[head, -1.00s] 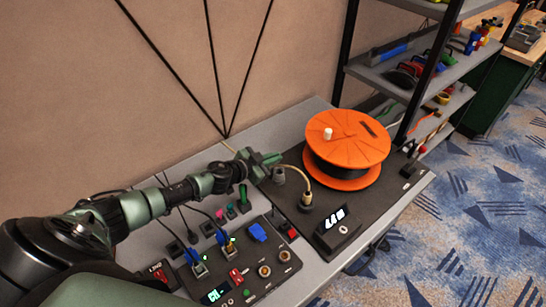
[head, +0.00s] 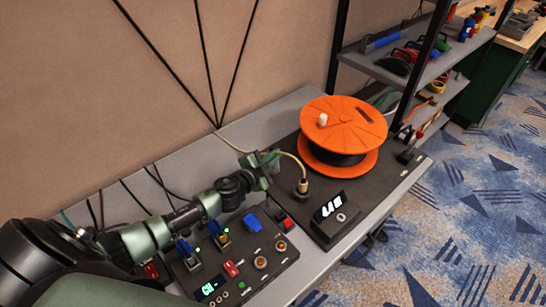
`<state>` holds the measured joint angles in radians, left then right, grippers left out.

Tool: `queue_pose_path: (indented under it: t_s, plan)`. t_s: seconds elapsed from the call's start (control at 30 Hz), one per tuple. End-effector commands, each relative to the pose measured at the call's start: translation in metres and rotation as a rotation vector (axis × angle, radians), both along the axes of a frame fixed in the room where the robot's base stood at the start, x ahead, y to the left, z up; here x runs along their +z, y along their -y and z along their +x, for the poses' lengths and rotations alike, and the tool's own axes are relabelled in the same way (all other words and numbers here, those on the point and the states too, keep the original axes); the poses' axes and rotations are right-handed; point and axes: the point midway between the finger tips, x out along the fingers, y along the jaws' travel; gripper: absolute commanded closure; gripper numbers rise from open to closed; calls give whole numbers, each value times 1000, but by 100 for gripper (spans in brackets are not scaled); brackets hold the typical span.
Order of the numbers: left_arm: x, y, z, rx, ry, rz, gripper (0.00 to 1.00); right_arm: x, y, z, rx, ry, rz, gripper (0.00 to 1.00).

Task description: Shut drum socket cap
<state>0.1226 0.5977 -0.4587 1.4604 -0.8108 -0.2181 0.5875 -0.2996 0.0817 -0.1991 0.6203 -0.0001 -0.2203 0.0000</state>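The orange drum (head: 345,118) stands on a dark base (head: 385,185) on the grey bench. A brass-coloured connector (head: 302,187) stands upright on the base, left of the drum, with a pale cable (head: 292,157) arching from it towards my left gripper. My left gripper (head: 270,162) is over the base's left edge, beside the cable and left of the drum. Its fingers are small and partly hidden, so I cannot tell whether they are open or hold anything. I cannot make out a socket cap; the gripper covers the area left of the connector. My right gripper is out of view.
A control panel (head: 250,250) with a blue cover (head: 251,222), switches and round sockets lies in front of my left arm. A display box (head: 330,213) sits on the base's front. Shelves (head: 420,75) with tools stand at the right. The bench's back strip is mostly clear.

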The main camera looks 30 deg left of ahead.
Motion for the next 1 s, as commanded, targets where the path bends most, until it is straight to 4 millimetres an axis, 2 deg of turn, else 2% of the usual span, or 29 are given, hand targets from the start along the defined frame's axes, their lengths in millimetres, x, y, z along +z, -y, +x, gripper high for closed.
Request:
queue_pose_path:
  t_s: [0.43,0.5,0.53,0.83,1.0]
  plan:
    - [-1,2,-1,-2,2,7,100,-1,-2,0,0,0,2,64]
    - [-1,2,-1,-2,2,7,77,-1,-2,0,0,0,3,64]
    - [-1,2,-1,-2,2,7,75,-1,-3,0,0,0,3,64]
    - [-1,1,-2,0,3,8,75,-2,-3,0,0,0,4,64]
    - [3,-1,-19,-2,2,8,75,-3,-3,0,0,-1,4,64]
